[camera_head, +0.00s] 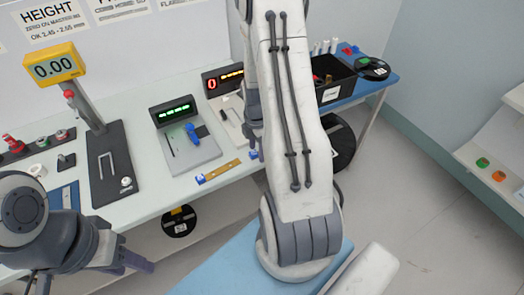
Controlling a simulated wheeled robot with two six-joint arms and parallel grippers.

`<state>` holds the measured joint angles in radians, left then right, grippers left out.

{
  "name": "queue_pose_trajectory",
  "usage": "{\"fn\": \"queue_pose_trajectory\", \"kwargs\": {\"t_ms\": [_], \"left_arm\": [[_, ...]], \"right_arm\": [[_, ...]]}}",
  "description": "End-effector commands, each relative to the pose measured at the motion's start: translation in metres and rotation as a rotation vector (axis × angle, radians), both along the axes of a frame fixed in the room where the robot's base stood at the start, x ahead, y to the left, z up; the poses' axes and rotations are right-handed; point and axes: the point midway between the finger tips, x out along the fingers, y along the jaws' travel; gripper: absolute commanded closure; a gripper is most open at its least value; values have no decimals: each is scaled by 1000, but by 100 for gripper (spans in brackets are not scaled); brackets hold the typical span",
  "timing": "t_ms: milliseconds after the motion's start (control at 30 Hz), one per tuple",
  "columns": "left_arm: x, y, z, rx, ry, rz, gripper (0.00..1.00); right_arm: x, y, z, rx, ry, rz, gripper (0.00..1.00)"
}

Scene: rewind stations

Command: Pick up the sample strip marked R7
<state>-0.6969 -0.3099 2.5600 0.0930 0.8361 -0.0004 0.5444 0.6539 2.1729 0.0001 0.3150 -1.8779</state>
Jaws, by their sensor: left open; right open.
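A flat tan strip with a blue end (222,171) lies on the pale bench near its front edge. Its marking is too small to read, so I cannot tell whether it is R7. My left gripper (132,262) is at the lower left, low in front of the bench edge, open and apart from the strip. My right arm crosses the middle of the view. My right gripper (257,143) is mostly hidden behind that arm, to the right of the strip; the part that shows is open. I cannot tell its exact distance from the strip.
A yellow gauge (54,65) reading 0.00 stands at the left. A grey device with a green display (173,110) and a red-display unit (223,79) stand behind the strip. A black bin (334,83) sits on the blue table. Open floor (400,200) lies to the right.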

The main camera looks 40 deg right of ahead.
Motion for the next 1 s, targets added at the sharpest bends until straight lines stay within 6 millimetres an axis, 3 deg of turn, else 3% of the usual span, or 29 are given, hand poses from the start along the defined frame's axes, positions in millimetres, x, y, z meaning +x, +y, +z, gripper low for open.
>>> {"fn": "queue_pose_trajectory", "kwargs": {"t_ms": [167,333,767,1000], "left_arm": [[0,0,0,0,0,0,50],[0,0,0,0,0,0,50],[0,0,-1,0,0,0,50],[0,0,-4,0,0,0,50]], "right_arm": [[0,0,0,0,-1,0,35],[0,0,0,0,-1,0,100],[1,0,5,-1,-2,0,100],[2,-1,36,-4,-6,0,100]]}}
